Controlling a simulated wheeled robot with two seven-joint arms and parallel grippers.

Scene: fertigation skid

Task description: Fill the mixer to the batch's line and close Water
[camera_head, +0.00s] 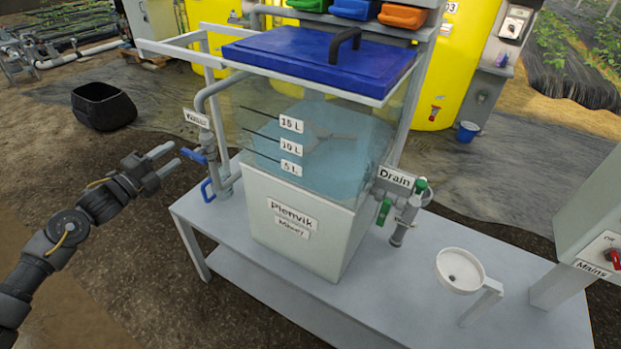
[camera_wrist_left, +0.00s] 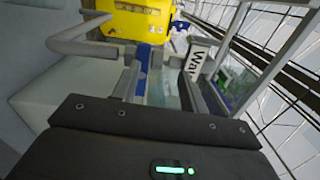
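The mixer (camera_head: 300,235) is a clear tank on a pale base under a blue lid (camera_head: 320,60). Light-blue water (camera_head: 345,160) stands in it; its surface seems to lie around the upper marks, but I cannot tell the exact level. Labels 15 L (camera_head: 291,124), 10 L and 5 L are on the front. The Water label (camera_head: 196,117) is on the left pipe, above a blue valve handle (camera_head: 194,155); a second blue handle (camera_head: 208,191) is lower. My left gripper (camera_head: 176,155) is open, left of the upper handle. In the wrist view a blue handle (camera_wrist_left: 143,58) shows between its fingers.
The Drain label (camera_head: 395,177) and green handles (camera_head: 384,212) are on the tank's right. A white funnel cup (camera_head: 459,270) stands on the bench (camera_head: 390,300). A Mains switch (camera_head: 612,257) is at far right. A black tub (camera_head: 103,107) is on the ground behind my left arm.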

